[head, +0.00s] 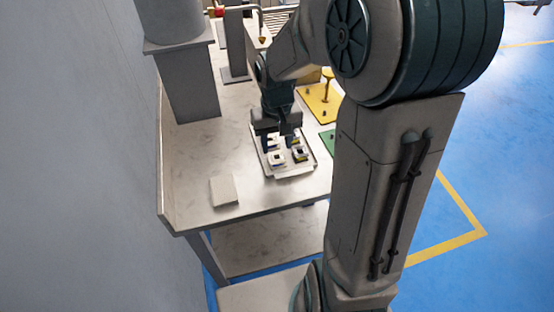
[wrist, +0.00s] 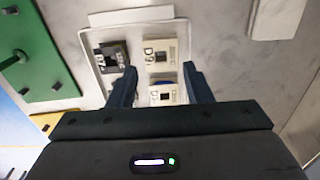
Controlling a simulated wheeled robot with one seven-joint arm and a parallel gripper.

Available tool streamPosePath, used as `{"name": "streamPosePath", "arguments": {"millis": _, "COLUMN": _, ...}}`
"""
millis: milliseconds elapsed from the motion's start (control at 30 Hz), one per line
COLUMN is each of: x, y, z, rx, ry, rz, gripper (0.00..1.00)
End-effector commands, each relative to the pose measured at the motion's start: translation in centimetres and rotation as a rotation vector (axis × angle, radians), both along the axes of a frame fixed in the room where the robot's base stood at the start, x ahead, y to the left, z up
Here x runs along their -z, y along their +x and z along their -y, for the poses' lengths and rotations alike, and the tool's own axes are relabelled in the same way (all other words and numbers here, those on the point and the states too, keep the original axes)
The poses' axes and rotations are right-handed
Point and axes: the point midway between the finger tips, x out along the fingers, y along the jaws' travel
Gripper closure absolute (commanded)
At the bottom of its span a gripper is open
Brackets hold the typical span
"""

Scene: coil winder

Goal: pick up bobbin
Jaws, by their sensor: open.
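Several small bobbins sit in a pale tray (head: 293,172) on the bench. In the wrist view the tray (wrist: 90,44) holds a dark bobbin (wrist: 112,57) on the left, a cream bobbin (wrist: 162,51) marked with dark characters on the right, and another cream bobbin (wrist: 166,95) nearer my gripper, with some blue at its edge. My gripper (wrist: 159,68) is open, pointing down at the tray. Its fingers lie to either side of the nearer cream bobbin in the picture; contact cannot be told. In the head view my gripper (head: 277,140) hangs over the tray's far part and hides some of it.
A flat grey block (head: 224,190) lies near the bench's front edge. A green plate (head: 328,141) and a yellow plate with a post (head: 322,103) are right of the tray. A grey column (head: 188,90) stands at the back left. The bench between block and column is clear.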

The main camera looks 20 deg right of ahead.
Motion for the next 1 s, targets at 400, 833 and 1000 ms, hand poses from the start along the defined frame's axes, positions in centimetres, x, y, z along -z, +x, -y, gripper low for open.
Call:
{"name": "streamPosePath", "arguments": {"millis": 400, "x": 5.1, "y": -0.4, "z": -0.2, "rx": 0.000, "ry": 0.000, "rz": -0.002, "gripper": 0.55}}
{"name": "streamPosePath", "arguments": {"millis": 833, "x": 5.1, "y": -0.4, "z": -0.1, "rx": 0.000, "ry": 0.000, "rz": -0.001, "gripper": 0.83}}
{"name": "streamPosePath", "arguments": {"millis": 1000, "x": 5.1, "y": -0.4, "z": -0.1, "rx": 0.000, "ry": 0.000, "rz": -0.001, "gripper": 0.83}}
